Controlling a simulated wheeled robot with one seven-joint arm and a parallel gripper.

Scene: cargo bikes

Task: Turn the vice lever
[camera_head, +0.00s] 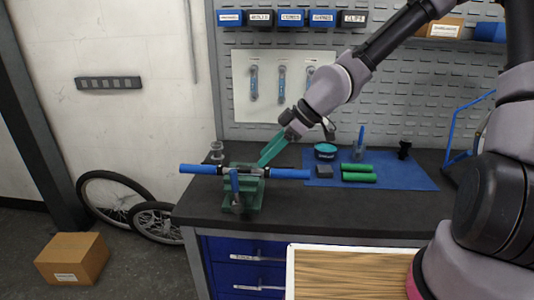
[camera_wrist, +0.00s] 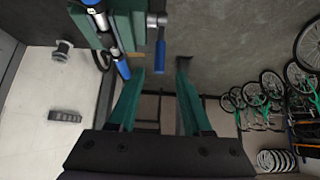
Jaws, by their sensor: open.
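The green vice (camera_head: 250,196) stands at the left front of the dark workbench. Its blue lever (camera_head: 235,183) is upright at the vice's front face. A bar with blue grips (camera_head: 290,174) runs sideways through the vice. My gripper (camera_head: 264,162) reaches down from the upper right, its teal fingers at the vice's back right in the head view. In the wrist view my gripper (camera_wrist: 160,68) is open. There the vice (camera_wrist: 128,22) is at the upper left, and the blue lever (camera_wrist: 160,55) appears between the fingertips. I cannot tell whether they touch it.
A blue mat (camera_head: 405,180) on the workbench (camera_head: 300,210) holds green grips (camera_head: 358,173) and small parts. A tool pegboard (camera_head: 410,110) stands behind. A wooden-topped surface (camera_head: 345,272) is in front. Bike wheels (camera_head: 115,195) and a cardboard box (camera_head: 72,258) are on the floor at left.

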